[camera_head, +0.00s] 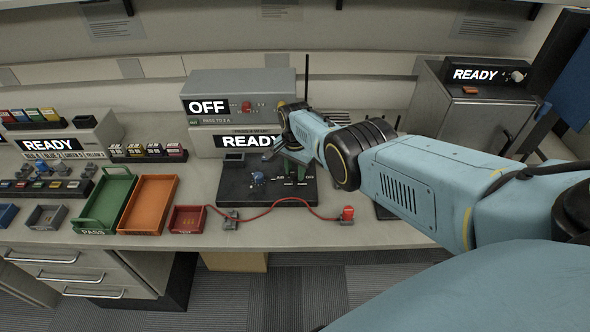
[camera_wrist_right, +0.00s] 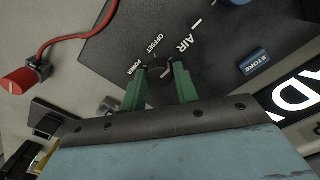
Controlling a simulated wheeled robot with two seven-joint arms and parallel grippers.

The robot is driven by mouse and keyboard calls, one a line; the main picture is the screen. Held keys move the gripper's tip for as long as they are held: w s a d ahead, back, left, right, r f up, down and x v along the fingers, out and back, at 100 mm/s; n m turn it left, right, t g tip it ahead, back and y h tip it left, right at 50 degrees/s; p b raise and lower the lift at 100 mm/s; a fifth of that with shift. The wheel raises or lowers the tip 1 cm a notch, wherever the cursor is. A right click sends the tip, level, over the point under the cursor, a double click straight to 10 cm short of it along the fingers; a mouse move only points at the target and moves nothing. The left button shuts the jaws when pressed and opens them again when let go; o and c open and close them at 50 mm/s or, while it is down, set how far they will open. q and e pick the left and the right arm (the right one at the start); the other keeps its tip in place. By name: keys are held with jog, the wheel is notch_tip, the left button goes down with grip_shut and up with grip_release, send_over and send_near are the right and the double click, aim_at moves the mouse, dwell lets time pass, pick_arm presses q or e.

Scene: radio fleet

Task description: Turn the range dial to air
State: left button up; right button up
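The black dial panel (camera_head: 235,190) lies on the bench in the head view. In the right wrist view its white labels read POWER, OFFSET and AIR (camera_wrist_right: 187,42). The dark range dial (camera_wrist_right: 160,73) shows between the green fingertips of my right gripper (camera_wrist_right: 160,70). The fingers stand apart, one on each side of the dial. Whether they press on it is too dark to tell, and its pointer cannot be read. In the head view my right gripper (camera_head: 293,157) is low over the panel's right part. My left gripper is not in view.
A red cable (camera_head: 275,203) runs along the front to a red plug (camera_head: 347,213). Green (camera_head: 85,222), orange (camera_head: 133,222) and red (camera_head: 175,228) trays stand left. Instrument boxes reading OFF (camera_head: 235,82) and READY stand behind.

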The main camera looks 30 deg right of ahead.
aim_at(295, 172)
jog(key=o, duration=0.4)
jog(key=shift+c, duration=0.2)
jog(key=shift+r+p, duration=0.55)
notch_tip(295, 172, up, 12)
jog(key=p, duration=0.7)
jog(key=shift+r+p, duration=0.15)
jog(key=shift+p, duration=0.15)
